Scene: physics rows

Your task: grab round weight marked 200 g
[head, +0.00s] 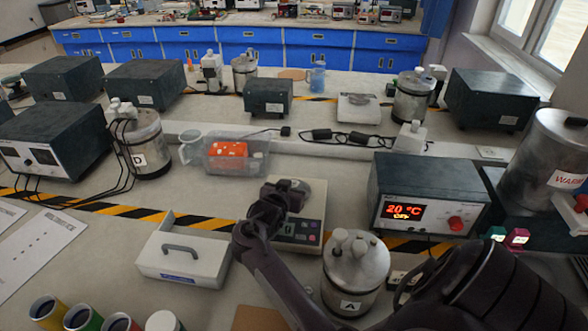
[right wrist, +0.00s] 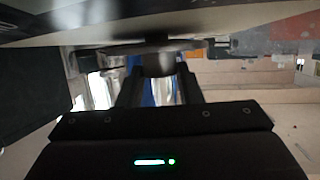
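My right gripper (head: 272,204) is over the small balance (head: 308,232) in the middle of the bench in the head view. Its own links cover part of the balance and its pan (head: 312,188). In the right wrist view the two fingers (right wrist: 160,85) stand apart on either side of a grey, round, knob-like piece (right wrist: 160,63) under a flat dark disc. I cannot tell whether they touch it. No 200 g marking is readable, so I cannot confirm that it is the weight. My left gripper is not in view.
A lidded metal vessel marked A (head: 352,279) stands close to my right arm. A heater box showing 20 °C (head: 428,195) is to the right. A white case (head: 184,252) and a clear bin with an orange item (head: 236,157) are left and behind.

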